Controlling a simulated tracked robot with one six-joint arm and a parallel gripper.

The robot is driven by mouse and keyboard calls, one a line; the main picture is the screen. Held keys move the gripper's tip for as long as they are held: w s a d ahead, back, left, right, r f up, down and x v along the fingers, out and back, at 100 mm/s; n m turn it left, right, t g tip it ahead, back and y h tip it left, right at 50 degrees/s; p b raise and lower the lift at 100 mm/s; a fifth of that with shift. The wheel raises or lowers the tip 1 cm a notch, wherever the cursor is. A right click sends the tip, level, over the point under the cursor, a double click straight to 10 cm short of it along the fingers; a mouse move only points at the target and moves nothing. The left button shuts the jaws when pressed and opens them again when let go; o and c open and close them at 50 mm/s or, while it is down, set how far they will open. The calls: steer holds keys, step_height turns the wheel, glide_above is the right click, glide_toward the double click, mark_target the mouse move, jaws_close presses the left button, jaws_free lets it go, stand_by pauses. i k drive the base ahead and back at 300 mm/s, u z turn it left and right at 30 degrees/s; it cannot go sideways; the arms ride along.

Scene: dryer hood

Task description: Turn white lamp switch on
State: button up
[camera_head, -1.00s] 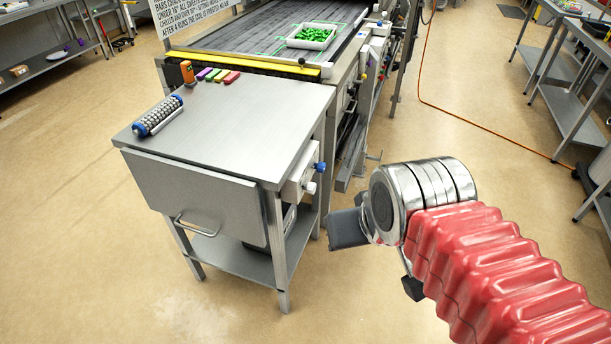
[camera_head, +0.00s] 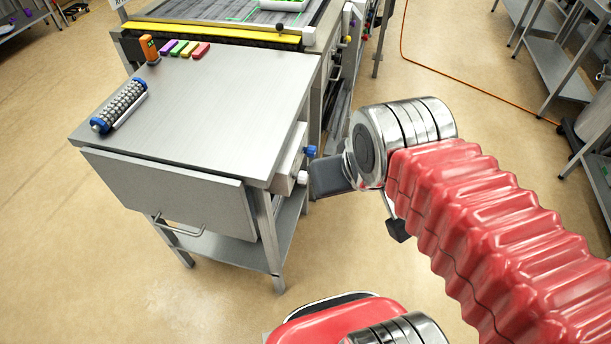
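A white knob (camera_head: 302,177) sits on a pale switch box (camera_head: 288,160) on the right side of the steel table. A blue knob (camera_head: 311,151) is above and behind it on the same box. I take the white knob to be the lamp switch; no label is readable. My gripper (camera_head: 330,177) reaches in from the right on my red-sleeved arm. Its dark grey end is close to the right of both knobs; I cannot tell whether it touches. Its fingers are seen edge-on and partly hidden by the silver wrist, so their opening is unclear.
On top are a blue-ended roller (camera_head: 119,106), an orange device (camera_head: 149,49) and several coloured blocks (camera_head: 183,49). A conveyor machine stands behind. Floor right of the table is open.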

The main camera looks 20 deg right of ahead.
mark_target(302, 177)
steer(key=k, duration=1.7)
steer(key=u, duration=0.35)
steer(key=i, duration=1.6)
steer(key=z, duration=0.4)
steer(key=i, duration=0.45)
steer(key=z, duration=0.35)
